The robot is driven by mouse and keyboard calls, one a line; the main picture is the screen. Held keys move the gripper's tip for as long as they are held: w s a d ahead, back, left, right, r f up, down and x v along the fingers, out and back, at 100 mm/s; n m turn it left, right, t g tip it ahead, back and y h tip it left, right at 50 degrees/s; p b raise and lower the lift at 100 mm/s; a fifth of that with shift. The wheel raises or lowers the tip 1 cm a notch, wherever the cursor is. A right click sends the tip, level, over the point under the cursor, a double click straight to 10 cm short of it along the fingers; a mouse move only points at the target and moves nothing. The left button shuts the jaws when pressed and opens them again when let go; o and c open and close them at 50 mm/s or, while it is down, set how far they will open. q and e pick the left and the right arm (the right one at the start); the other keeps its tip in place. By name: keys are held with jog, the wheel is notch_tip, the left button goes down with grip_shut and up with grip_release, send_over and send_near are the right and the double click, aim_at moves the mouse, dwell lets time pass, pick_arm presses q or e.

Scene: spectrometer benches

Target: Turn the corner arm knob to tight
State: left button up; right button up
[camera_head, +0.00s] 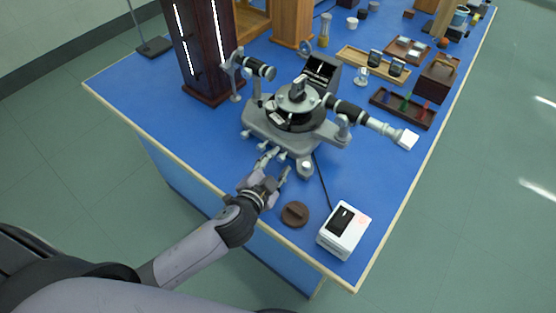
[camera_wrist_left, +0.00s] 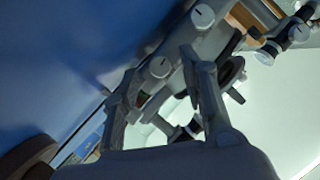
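A grey spectrometer (camera_head: 296,108) stands on the blue bench, with several small pale knobs along the front of its base. One knob (camera_head: 305,168) sits at the front corner; I cannot tell for sure which one is the corner arm knob. My left gripper (camera_head: 278,163) reaches to the front of the base with its fingers apart. In the left wrist view a pale knob with a dark line (camera_wrist_left: 160,67) shows between the open fingertips (camera_wrist_left: 159,62), with no clear contact. A second lined knob (camera_wrist_left: 203,17) is beyond it. My right gripper is not in view.
A brown round disc (camera_head: 294,214) and a white box with a dark screen (camera_head: 344,230) lie right of my left arm, near the bench's front edge. A dark wooden cabinet (camera_head: 200,45) stands behind left. Trays with small items (camera_head: 402,107) lie to the right.

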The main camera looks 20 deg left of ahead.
pick_arm(q)
jog(key=shift+w+f, duration=0.2)
jog(key=shift+w, duration=0.3)
grip_shut()
